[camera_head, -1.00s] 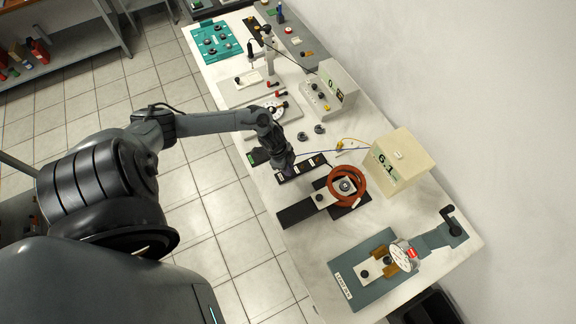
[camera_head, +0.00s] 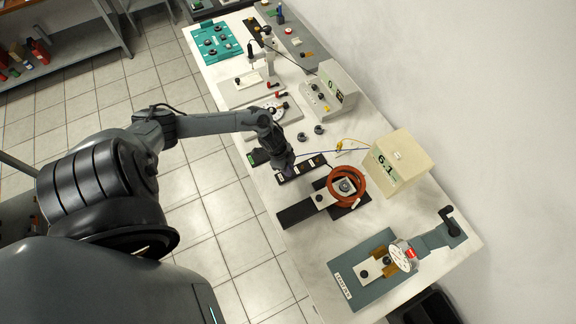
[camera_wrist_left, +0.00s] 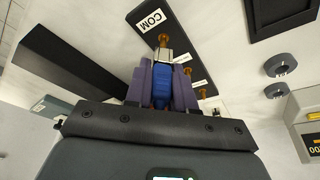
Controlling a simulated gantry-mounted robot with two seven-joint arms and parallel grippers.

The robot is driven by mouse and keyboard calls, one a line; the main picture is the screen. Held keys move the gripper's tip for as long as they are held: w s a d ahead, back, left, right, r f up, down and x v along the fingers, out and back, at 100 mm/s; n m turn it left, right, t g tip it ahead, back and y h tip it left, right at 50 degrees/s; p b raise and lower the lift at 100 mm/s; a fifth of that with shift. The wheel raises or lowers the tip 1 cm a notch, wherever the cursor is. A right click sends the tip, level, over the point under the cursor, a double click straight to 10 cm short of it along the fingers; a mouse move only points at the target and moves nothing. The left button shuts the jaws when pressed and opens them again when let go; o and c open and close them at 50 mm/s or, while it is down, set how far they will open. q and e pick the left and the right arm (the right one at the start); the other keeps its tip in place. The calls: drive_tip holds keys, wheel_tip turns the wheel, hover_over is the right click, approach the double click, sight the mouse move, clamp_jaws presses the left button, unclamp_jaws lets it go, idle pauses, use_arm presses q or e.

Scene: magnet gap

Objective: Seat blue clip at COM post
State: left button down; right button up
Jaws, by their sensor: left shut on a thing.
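My left gripper (camera_head: 287,174) is over the near-left end of a dark terminal strip (camera_head: 314,162). In the left wrist view its two purple fingers (camera_wrist_left: 163,85) are shut on the blue clip (camera_wrist_left: 164,67). Two other brass posts (camera_wrist_left: 188,71) (camera_wrist_left: 202,93) stand further along the strip. My right gripper is out of view.
A red-brown coil (camera_head: 361,187) stands on a black base close by.

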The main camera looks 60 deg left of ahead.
use_arm(q)
drive_tip(key=shift+p, duration=0.3)
idle(0.5)
drive_tip(key=shift+f+b, duration=0.3)
drive_tip(key=shift+f, duration=0.1)
idle(0.3)
drive_tip(key=shift+f, duration=0.35)
drive_tip(key=shift+f+b, duration=0.6)
drive_tip(key=shift+f, duration=0.1)
drive_tip(key=c, duration=0.9)
unclamp_jaws()
drive_tip(key=p+v, duration=0.1)
drive_tip(key=v, duration=0.9)
drive_tip(key=shift+r+p, duration=0.3)
drive_tip(key=shift+r, duration=0.05)
